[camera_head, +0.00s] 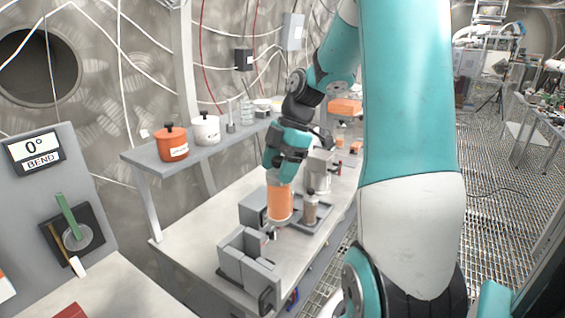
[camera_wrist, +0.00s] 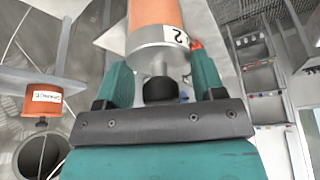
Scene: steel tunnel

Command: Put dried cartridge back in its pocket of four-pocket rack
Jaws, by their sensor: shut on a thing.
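My gripper (camera_head: 284,160) points down over the bench, shut on the orange cartridge (camera_head: 279,204). In the wrist view, the teal fingers of my gripper (camera_wrist: 161,76) stand either side of the narrow neck at the end of the cartridge (camera_wrist: 155,14). Its grey end collar carries a white label reading "2". In the head view the cartridge hangs upright behind a grey block with upright walls and slots (camera_head: 235,258), which looks like the rack. I cannot count its pockets or see into them. Whether the cartridge's lower end touches anything is unclear.
A grey cylinder (camera_head: 310,208) stands in a tray just right of the cartridge. An orange pot (camera_head: 171,145) and a white pot (camera_head: 206,130) sit on the raised shelf. The bench's left front (camera_head: 187,262) is clear.

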